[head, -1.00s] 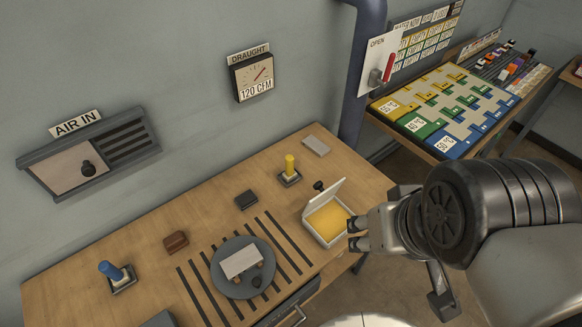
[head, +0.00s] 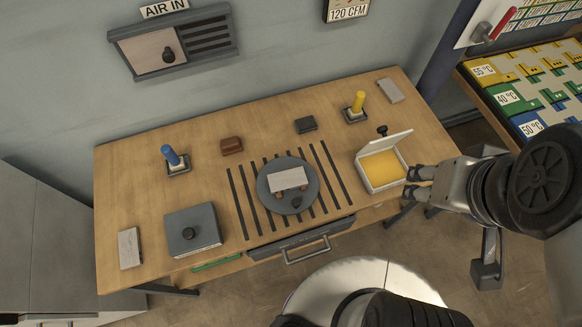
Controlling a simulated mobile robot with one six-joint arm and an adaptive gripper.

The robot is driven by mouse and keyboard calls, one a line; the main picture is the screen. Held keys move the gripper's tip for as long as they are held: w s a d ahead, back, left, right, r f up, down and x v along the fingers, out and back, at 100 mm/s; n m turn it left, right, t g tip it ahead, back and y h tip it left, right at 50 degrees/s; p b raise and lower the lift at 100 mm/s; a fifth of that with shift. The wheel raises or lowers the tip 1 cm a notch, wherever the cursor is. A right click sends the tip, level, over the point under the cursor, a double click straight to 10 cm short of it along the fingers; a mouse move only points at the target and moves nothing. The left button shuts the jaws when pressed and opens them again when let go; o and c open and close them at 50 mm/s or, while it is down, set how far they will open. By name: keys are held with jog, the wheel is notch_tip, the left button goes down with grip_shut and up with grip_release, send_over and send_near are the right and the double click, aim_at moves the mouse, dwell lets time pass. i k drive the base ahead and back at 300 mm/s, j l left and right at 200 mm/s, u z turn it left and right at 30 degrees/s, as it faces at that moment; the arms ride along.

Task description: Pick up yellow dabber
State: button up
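The yellow dabber (head: 358,101) stands upright, slightly tilted, in a small dark square holder (head: 355,117) near the back right of the wooden table. My gripper (head: 409,182) is at the table's right end, beside the open white box (head: 399,138) with a yellow pad (head: 381,166) inside. The gripper is below and to the right of the dabber in the picture, apart from it. Its two fingers show a gap between them, and nothing is seen in them.
A blue dabber (head: 171,155) stands in a holder at the left. A round grey plate (head: 268,199) bears a pale block (head: 289,180). A dark box (head: 192,230), a brown block (head: 231,145) and a dark block (head: 305,124) lie about. The open lid stands between gripper and dabber.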

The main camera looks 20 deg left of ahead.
aim_at(355, 112)
jog(key=i+z, duration=0.25)
jog(key=z, duration=0.2)
jog(key=i+z, duration=0.2)
jog(key=z, duration=0.25)
